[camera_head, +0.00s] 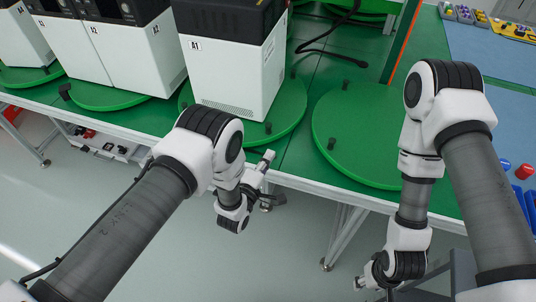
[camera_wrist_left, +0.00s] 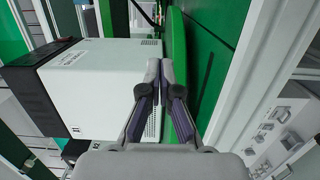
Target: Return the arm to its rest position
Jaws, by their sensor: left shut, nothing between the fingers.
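My left arm comes in from the left of the head view and bends down at the table's front edge. Its gripper (camera_head: 268,158) is beside that edge, in front of the white A1 box (camera_head: 235,75). In the left wrist view the left gripper's fingertips (camera_wrist_left: 155,66) are together with nothing between them. The white box (camera_wrist_left: 90,88) shows behind them there, turned sideways, apparently apart from the fingers. My right arm hangs down at the right, and its gripper (camera_head: 364,284) is low at the bottom edge, too small and partly hidden to tell its opening.
The A1 box stands on a round green turntable (camera_head: 290,115). An empty turntable (camera_head: 350,150) with small black knobs is to its right. More white boxes (camera_head: 125,55) stand to the left. Red and blue pieces (camera_head: 524,171) lie at the right. Floor is open in front.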

